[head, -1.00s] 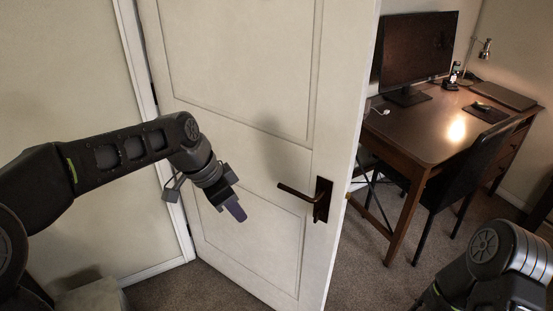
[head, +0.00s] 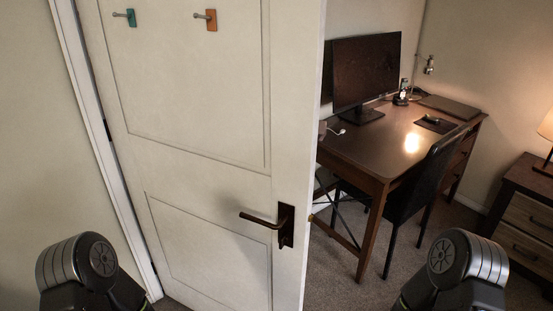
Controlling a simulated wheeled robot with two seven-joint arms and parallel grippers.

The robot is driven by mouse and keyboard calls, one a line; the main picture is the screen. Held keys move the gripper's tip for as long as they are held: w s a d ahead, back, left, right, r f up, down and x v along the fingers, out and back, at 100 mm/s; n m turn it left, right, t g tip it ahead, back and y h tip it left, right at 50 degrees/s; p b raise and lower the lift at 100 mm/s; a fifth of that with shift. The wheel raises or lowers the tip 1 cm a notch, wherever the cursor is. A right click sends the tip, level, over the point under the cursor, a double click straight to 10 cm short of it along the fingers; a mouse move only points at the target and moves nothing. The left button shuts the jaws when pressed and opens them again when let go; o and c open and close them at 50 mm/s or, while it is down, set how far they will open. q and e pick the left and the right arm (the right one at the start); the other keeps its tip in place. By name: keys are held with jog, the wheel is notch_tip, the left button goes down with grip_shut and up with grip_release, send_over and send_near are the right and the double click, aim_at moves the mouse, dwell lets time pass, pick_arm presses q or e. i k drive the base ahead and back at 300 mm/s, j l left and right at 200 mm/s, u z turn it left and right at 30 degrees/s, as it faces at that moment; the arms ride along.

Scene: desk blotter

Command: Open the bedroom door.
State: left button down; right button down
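The white panelled bedroom door (head: 215,165) stands ajar, hinged at its left, with a gap at its right edge that shows the room behind. Its dark lever handle (head: 268,220) sits near the right edge and points left. Nothing touches the handle. Parts of my two arms show at the bottom left and bottom right of the head view. Both grippers are out of view.
Beyond the door stand a brown desk (head: 390,150) with a monitor (head: 366,72), a black chair (head: 425,180) and a nightstand (head: 525,215) with a lamp. Two wall-type hooks, one teal (head: 131,18) and one orange (head: 211,20), are on the door.

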aim_at(212, 108)
jog(key=i+l+u, duration=0.1)
jog(key=l, duration=0.45)
jog(key=i+l+u, duration=0.1)
jog(key=i+l, duration=0.15)
jog(key=l, duration=0.3)
jog(key=i+l+u, duration=0.1)
jog(key=l, duration=0.45)
jog(key=i+l+u, duration=0.1)
jog(key=l, duration=0.45)
jog(key=i+l+u, duration=0.1)
jog(key=l, duration=0.5)
jog(key=i+l+u, duration=0.1)
jog(key=l, duration=0.5)
jog(key=i, duration=0.1)
